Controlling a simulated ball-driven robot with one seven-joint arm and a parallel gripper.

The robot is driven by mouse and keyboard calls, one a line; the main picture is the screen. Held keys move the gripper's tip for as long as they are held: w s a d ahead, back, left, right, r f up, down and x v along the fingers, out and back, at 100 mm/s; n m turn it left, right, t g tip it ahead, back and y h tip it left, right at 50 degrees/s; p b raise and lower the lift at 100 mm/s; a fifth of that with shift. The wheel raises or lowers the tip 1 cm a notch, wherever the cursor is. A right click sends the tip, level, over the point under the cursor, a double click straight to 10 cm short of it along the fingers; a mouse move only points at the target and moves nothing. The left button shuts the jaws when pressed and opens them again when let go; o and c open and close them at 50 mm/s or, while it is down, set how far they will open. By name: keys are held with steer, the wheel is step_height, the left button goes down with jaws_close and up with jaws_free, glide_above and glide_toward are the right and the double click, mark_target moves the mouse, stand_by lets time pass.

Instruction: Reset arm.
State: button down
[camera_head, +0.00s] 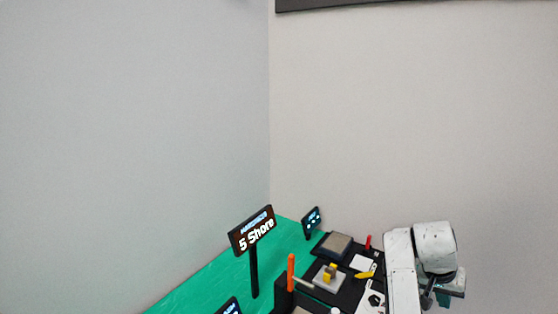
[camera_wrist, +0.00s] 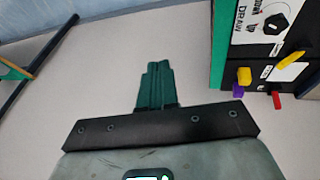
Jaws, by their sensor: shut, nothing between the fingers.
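My gripper (camera_wrist: 157,84) points out over the bare light floor in the wrist view. Its two green fingers are together with nothing between them. In the head view my white arm is at the lower right, and the gripper end (camera_head: 441,294) hangs to the right of the black conveyor board (camera_head: 320,272), apart from it. The fingertips are hard to make out there.
A green table (camera_head: 200,285) bears a sign reading "5 Shore" (camera_head: 252,230) and a smaller sign (camera_head: 311,222). Walls meet in a corner behind.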

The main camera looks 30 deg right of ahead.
steer(key=s+a+f+n+t+y+b, duration=0.1)
steer(key=s+a+f+n, duration=0.1)
steer(key=a+f+n, duration=0.5)
steer(key=s+a+f+n+t, duration=0.15)
steer(key=a+f, duration=0.45)
steer(key=a, duration=0.6)
steer(key=s+a+f+n+y, duration=0.1)
steer(key=s+a+n, duration=0.1)
steer(key=s+a, duration=0.2)
steer(key=s+a+f+n+y+b, duration=0.1)
steer(key=s+a, duration=0.4)
steer(key=a, duration=0.5)
steer(key=shift+s+a+f+n+y, duration=0.25)
steer(key=shift+a+f+n+y, duration=0.25)
steer(key=shift+n+y, duration=0.3)
steer(key=c, duration=1.8)
jaws_free()
steer(key=shift+d, duration=0.15)
